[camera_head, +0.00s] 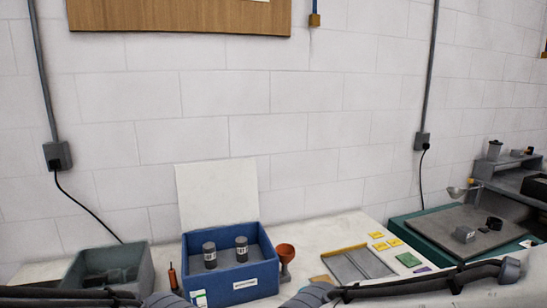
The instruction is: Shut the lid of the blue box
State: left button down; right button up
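The blue box (236,280) stands on the white table, left of the middle. Its lid (218,194) appears to be the pale panel that stands up, nearly upright, behind the box's back edge, so the box is open. Two dark grey labelled cylinders, one on the left (209,256) and one on the right (242,250), stand inside the box. Parts of my two arms cross the bottom edge, the left one in front of the grey bin and the right one in front of the table's right part. Neither gripper's fingertips show.
A grey open bin (146,266) is left of the box, with an orange-handled tool (173,277) between them. An orange funnel-like cup (285,252) stands close on the right. Further right are a grey panel (357,264), small yellow cards (380,246) and a green-edged workstation (412,232).

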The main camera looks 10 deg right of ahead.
aim_at(214, 193)
jog(key=z, duration=0.25)
jog(key=i, duration=1.45)
jog(key=u, duration=0.65)
